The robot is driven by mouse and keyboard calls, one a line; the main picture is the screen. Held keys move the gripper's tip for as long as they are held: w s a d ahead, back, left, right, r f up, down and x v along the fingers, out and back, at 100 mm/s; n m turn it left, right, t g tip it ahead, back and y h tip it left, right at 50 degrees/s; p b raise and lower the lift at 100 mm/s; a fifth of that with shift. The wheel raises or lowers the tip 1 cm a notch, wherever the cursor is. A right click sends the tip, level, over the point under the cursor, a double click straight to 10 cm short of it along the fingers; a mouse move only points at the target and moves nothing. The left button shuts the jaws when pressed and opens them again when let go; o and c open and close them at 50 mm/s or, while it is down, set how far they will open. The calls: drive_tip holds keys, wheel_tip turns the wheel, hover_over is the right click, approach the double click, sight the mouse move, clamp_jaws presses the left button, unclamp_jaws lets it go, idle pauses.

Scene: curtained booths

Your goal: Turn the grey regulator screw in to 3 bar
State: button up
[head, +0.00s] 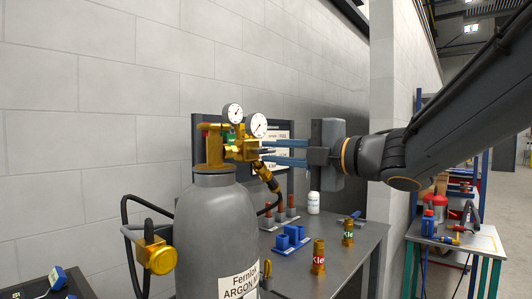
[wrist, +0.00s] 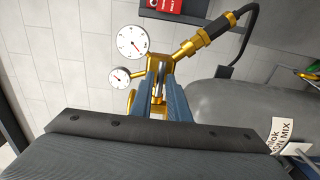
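A brass regulator (head: 228,148) sits on top of the grey argon cylinder (head: 204,225). It carries a larger gauge (head: 258,125) and a smaller gauge (head: 233,113); in the wrist view these are the large dial (wrist: 132,42) and the small dial (wrist: 119,76). The needles are too small to read exactly. The grey regulator screw (head: 265,151) points right, towards my gripper (head: 264,152). My gripper's two blue fingers are apart, one above and one below the screw's end. In the wrist view the screw (wrist: 160,91) shows between them; contact is not clear.
A brass fitting and black hose (wrist: 213,30) leave the regulator. A block wall stands close behind. A second bench (head: 462,238) is at right.

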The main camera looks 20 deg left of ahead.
clamp_jaws()
drive_tip(key=m+p, duration=0.2)
drive_tip(key=p, duration=0.1)
drive_tip(key=shift+r, duration=0.2)
drive_tip(key=shift+f+m+p, duration=0.2)
drive_tip(key=shift+m+p, duration=0.45)
drive_tip(key=shift+m, duration=0.25)
drive_tip(key=m+p, duration=0.2)
drive_tip(key=p, duration=0.1)
drive_tip(key=shift+r, duration=0.15)
drive_tip(key=shift+m+p, duration=0.65)
drive_tip(key=shift+m, duration=0.15)
